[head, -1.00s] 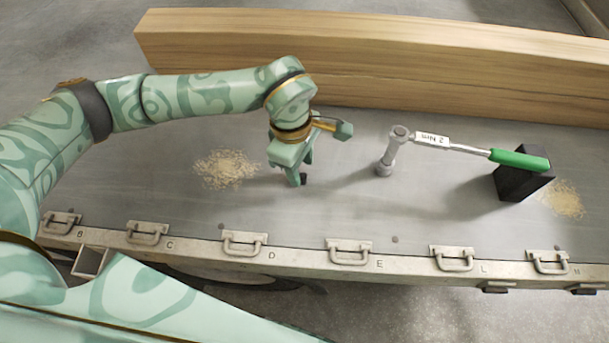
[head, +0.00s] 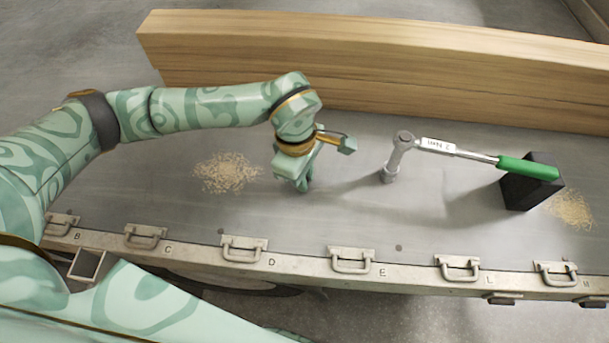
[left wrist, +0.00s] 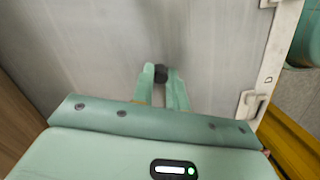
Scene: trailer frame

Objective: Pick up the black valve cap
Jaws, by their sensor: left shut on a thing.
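My left gripper (head: 303,186) points down at the grey metal deck, right of the left sawdust pile. In the left wrist view its two green fingers (left wrist: 162,78) are shut on the black valve cap (left wrist: 161,72), a small dark round piece between the fingertips. In the head view the cap is hidden by the fingers. I cannot tell whether it touches the deck. My right gripper is not in view.
A torque wrench with a green handle (head: 528,167) rests on a black block (head: 520,192) and a metal socket post (head: 391,170). A long wooden beam (head: 380,75) lies behind. Latches (head: 352,259) line the front rail. Sawdust (head: 225,173) lies left.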

